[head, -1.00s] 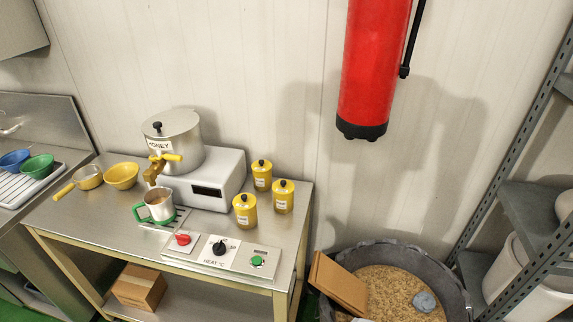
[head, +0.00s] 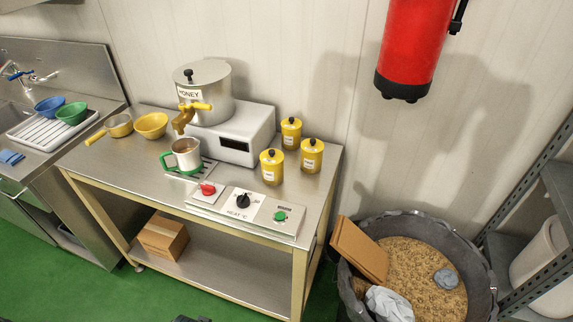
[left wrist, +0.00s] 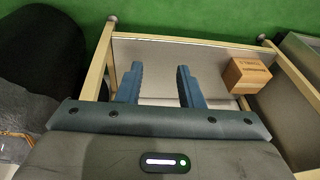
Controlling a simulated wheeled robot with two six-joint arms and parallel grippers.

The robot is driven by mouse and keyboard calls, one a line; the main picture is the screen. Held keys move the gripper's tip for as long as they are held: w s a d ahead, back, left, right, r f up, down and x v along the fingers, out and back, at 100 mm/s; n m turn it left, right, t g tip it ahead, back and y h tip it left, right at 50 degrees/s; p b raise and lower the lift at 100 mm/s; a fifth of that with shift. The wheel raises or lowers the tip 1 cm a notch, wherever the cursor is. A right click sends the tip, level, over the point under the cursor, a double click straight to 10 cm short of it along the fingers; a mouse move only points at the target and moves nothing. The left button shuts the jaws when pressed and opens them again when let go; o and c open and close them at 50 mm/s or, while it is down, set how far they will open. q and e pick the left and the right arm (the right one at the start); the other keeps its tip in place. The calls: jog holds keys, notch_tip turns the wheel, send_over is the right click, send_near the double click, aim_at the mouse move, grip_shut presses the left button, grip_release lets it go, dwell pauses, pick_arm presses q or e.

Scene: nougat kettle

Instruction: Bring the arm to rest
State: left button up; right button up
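My left gripper (left wrist: 160,82) shows in the left wrist view with its two blue-grey fingers apart and nothing between them. It is clear of the steel table, whose lower shelf and cream legs lie beyond the fingers. A small dark piece shows at the bottom edge of the head view; I cannot tell what it is. My right gripper is in neither view. On the table (head: 115,160) stand a honey kettle (head: 212,98) with a brass tap and a mug with a green handle (head: 187,154) below the tap.
Three yellow jars (head: 311,157) stand at the table's right. A yellow bowl (head: 151,125) and a yellow-handled pan (head: 119,125) stand left. A cardboard box (head: 163,236) sits on the lower shelf. A grey tub (head: 487,285) stands right. Green floor (head: 70,285) is open in front.

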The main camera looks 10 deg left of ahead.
pick_arm(q)
jog(key=s+a+f+g+b, duration=0.1)
jog(key=s+f+b, duration=0.35)
jog(key=f, duration=1.15)
jog(key=s+a+f+b, duration=0.15)
jog(key=s+f, duration=0.65)
jog(key=f, duration=0.8)
jog(key=s+f+b, duration=0.2)
jog(key=s+f, duration=0.5)
jog(key=s, duration=0.1)
jog(key=shift+s+d+f+g+b, duration=0.2)
jog(key=shift+s+g+b, duration=0.1)
jog(key=shift+b, duration=0.1)
